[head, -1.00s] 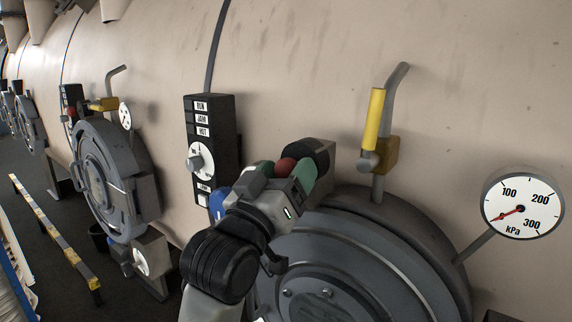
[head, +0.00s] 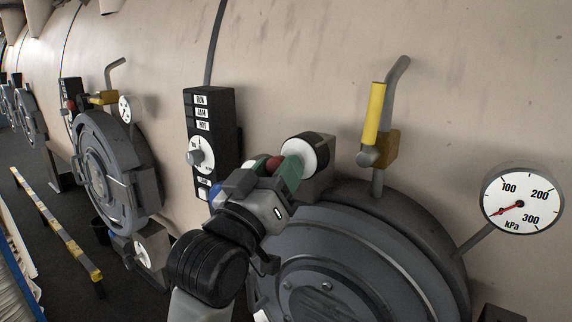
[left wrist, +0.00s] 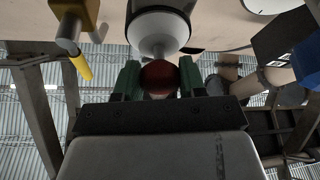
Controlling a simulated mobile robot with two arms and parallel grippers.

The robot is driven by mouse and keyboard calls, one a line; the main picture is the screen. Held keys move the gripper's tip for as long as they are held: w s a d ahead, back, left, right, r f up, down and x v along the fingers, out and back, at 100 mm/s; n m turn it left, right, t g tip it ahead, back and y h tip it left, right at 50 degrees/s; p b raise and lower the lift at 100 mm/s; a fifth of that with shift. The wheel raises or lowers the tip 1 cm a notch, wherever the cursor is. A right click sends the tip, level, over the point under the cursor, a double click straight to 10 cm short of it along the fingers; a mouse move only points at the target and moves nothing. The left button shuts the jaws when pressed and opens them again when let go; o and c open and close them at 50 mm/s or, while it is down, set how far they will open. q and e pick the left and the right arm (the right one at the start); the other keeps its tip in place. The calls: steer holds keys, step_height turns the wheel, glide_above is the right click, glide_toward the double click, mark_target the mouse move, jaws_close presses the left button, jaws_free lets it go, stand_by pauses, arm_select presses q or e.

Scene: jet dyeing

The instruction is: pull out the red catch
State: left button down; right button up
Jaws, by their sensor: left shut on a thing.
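The red catch (head: 274,163) is a round red knob between the green-tipped fingers of my left gripper (head: 279,166). In the left wrist view the red catch (left wrist: 160,76) sits between both green fingers (left wrist: 157,82), which are shut on it. Just beyond it is a pale, cone-like end of a black-banded cylinder (left wrist: 158,32). In the head view this black and white cylinder (head: 309,150) stands on a housing at the upper left of the big round grey door (head: 350,255). My fingers hide part of the catch. My right gripper is not in view.
A yellow-handled valve (head: 374,115) on a bent pipe rises above the door. A pressure gauge (head: 522,200) is at the right, its needle at the low end. A black control box (head: 211,135) with a dial is left of my gripper.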

arm_select(q)
steer(key=shift+s+a, duration=0.15)
steer(key=shift+s, duration=0.1)
steer(key=shift+w+f, duration=0.1)
steer(key=c, duration=1.1)
jaws_free()
steer(key=o, duration=0.5)
steer(key=shift+s+a, duration=0.1)
steer(key=shift+s, duration=0.1)
steer(key=b+v, duration=0.3)
steer(key=v, duration=0.8)
steer(key=shift+b, duration=0.4)
